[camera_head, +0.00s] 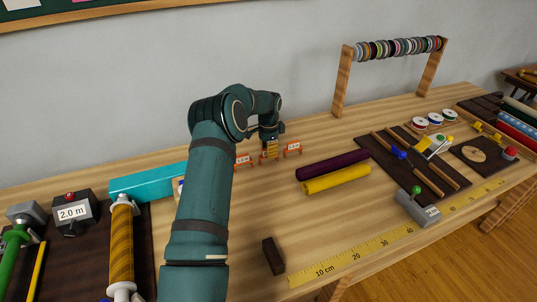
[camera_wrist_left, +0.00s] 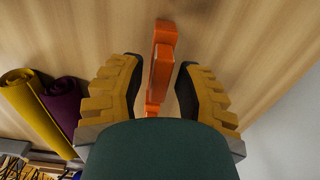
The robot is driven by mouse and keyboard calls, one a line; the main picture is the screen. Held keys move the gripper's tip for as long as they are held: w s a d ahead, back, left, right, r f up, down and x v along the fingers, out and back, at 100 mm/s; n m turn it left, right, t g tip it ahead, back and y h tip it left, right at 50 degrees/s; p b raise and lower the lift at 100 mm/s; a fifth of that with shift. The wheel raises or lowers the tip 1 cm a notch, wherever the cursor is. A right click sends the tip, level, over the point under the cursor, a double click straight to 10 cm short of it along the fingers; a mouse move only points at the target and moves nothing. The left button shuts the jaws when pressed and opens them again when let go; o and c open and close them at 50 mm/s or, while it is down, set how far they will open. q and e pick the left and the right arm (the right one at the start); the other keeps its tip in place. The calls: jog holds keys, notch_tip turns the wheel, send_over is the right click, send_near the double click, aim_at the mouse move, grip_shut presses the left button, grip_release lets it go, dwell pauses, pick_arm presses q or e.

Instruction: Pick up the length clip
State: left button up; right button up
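My left gripper (camera_head: 271,150) points down at the back middle of the table, over an orange clip. In the left wrist view my left gripper (camera_wrist_left: 160,88) is open, its yellow fingers on either side of the orange clip (camera_wrist_left: 165,35), with a gap showing at each side. Part of this clip is hidden by the gripper. Two more orange clips with white labels stand beside it: a left clip (camera_head: 244,161) and a right clip (camera_head: 292,149). The label of the clip between the fingers cannot be read. My right gripper is not in view.
A purple roll (camera_head: 332,164) and a yellow roll (camera_head: 337,179) lie right of the clips. A teal box (camera_head: 147,182) lies left, partly behind my arm. A dark block (camera_head: 273,256) sits in front. Bare table surrounds the clips. A spool rack (camera_head: 342,82) stands behind.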

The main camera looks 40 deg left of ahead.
pick_arm(q)
grip_shut()
notch_tip(320, 180, up, 10)
jog(key=shift+p, duration=0.85)
